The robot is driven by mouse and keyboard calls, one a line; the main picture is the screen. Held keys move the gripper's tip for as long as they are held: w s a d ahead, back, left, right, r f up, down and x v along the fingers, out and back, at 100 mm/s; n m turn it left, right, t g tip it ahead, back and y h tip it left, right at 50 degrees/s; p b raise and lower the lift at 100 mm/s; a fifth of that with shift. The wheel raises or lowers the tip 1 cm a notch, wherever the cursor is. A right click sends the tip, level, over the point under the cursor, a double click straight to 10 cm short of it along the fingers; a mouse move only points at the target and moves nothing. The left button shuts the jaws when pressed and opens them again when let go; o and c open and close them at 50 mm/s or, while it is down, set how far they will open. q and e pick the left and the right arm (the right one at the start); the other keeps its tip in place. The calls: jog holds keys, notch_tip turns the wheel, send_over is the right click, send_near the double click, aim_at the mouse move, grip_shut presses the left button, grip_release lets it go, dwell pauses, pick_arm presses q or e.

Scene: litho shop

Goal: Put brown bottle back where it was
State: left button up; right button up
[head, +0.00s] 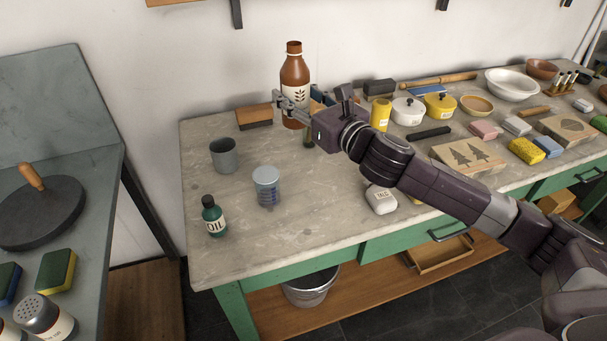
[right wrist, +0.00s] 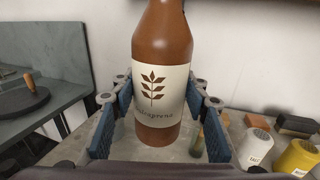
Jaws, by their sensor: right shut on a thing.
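The brown bottle (head: 295,76) has a cream label with a leaf sprig and stands upright at the back left of the stone-topped table (head: 330,215). My right gripper (head: 292,104) reaches in from the right and is shut on the bottle's lower body. In the right wrist view the bottle (right wrist: 160,35) is between the two blue finger pads of the gripper (right wrist: 158,120). I cannot tell whether its base touches the tabletop. My left gripper is not in view.
A brown brush-like block (head: 254,117) lies left of the bottle. A small green bottle (head: 308,138) is close beside its base, partly hidden. The table's right side is crowded.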

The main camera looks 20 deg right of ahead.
aim_at(303, 81)
jog(key=shift+w+d+r+h, duration=0.3)
jog(key=shift+w+d+r, duration=0.5)
jog(key=shift+d+r, duration=0.3)
notch_tip(303, 81, down, 20)
jog(key=b, duration=0.3)
jog(key=shift+r, duration=0.1)
jog(key=shift+b, duration=0.3)
jog(key=o, duration=1.4)
jog(key=shift+f, duration=0.2)
jog(key=shift+o, duration=0.3)
jog(key=shift+r, duration=0.15)
